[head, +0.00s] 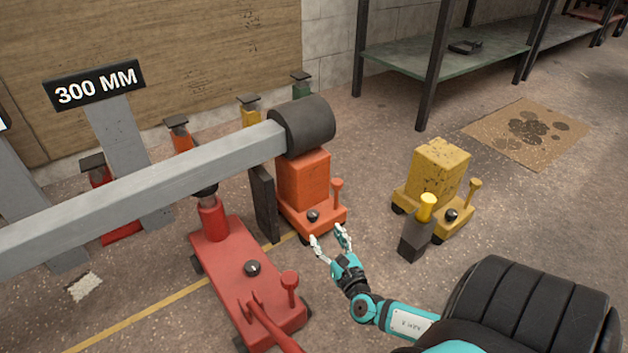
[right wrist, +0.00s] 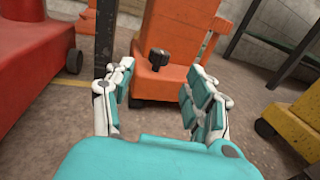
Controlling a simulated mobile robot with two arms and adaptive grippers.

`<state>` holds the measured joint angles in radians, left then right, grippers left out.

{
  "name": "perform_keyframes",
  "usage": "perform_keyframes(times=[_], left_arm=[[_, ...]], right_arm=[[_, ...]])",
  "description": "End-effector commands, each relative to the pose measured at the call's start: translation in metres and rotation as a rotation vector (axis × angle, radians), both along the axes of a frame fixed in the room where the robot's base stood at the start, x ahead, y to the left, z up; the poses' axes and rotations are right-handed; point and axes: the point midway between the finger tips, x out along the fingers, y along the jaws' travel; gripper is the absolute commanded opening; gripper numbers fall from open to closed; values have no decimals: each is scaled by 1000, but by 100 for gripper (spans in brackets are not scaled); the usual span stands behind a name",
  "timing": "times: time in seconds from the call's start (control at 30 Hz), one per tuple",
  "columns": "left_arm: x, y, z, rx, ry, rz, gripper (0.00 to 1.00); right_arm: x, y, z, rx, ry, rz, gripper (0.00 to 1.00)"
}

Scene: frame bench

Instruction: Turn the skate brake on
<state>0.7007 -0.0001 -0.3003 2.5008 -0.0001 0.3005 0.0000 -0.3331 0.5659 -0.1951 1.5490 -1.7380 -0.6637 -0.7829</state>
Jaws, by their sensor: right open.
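An orange skate (head: 304,180) stands under the dark round end of a long grey beam (head: 140,195). It has a black knob (head: 313,215) on its low front deck and an orange mushroom-topped post (head: 337,190) beside the knob. My right gripper (head: 328,237) is open and empty, just in front of this deck and apart from it. In the right wrist view the black knob (right wrist: 158,58) shows between and beyond the open fingers (right wrist: 160,88). A yellow skate (head: 437,175) with a similar knob and post stands to the right. My left gripper is not in view.
A red jack (head: 240,275) with a handle stands left of the orange skate. A dark upright bar (head: 264,203) stands close by. A dark block with a yellow top (head: 416,235) is right of my gripper. Green shelving (head: 450,55) stands behind.

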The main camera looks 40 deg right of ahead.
Motion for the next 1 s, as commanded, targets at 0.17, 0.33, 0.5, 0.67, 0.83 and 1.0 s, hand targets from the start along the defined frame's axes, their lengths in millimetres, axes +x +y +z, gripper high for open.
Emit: perform_keyframes(times=[0.17,0.33,0.5,0.67,0.83,1.0], left_arm=[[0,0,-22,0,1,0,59],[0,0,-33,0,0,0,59],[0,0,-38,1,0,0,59],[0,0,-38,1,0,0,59],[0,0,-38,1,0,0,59],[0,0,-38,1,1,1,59]], right_arm=[[39,-13,-3,0,-4,-1,55],[65,-23,-2,0,-3,-1,55],[80,-28,-1,1,0,-1,55],[84,-29,0,0,0,-1,55],[83,-29,0,0,0,-1,55],[83,-29,0,0,1,-1,35]])
